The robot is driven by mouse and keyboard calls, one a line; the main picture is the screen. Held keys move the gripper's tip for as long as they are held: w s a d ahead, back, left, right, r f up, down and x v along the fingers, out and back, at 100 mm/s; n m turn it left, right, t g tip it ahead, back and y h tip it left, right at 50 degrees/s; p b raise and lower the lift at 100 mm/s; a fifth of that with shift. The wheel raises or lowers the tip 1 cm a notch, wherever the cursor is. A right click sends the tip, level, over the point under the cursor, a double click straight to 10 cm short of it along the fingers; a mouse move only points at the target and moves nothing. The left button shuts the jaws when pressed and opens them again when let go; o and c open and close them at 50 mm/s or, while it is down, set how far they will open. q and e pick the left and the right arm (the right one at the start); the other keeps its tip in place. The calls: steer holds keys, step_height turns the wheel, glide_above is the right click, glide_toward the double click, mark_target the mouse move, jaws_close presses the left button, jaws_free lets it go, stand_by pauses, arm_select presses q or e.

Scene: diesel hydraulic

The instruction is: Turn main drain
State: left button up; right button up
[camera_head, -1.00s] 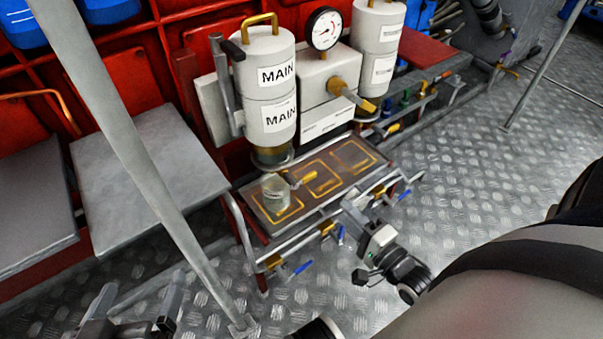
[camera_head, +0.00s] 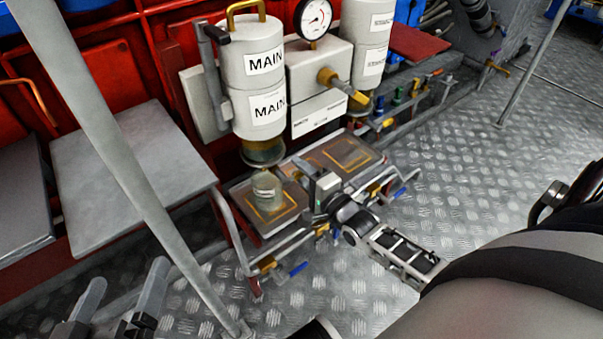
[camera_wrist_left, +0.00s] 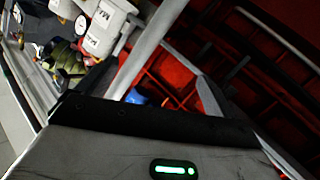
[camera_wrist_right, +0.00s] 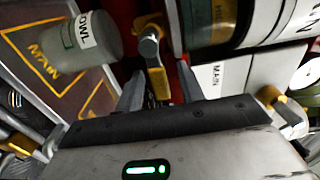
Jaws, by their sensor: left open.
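In the right wrist view, a drain handle with a yellow grip (camera_wrist_right: 157,80) hangs from a grey knob (camera_wrist_right: 148,45). My right gripper (camera_head: 308,180) is below the canister. Its two fingers, seen in the right wrist view (camera_wrist_right: 160,92), stand apart on either side of the yellow grip; contact is unclear. In the head view the gripper hides the handle. My left gripper (camera_head: 112,305) is open and empty at the lower left.
A glass jar (camera_head: 266,188) stands on the yellow-outlined tray (camera_head: 240,198) left of my right gripper. A gauge (camera_head: 313,18) and yellow lever (camera_head: 345,88) are right of the canister. A grey pole (camera_head: 120,150) crosses the left. Blue-handled valves (camera_head: 297,269) line the front.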

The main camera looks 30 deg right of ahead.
jaws_close()
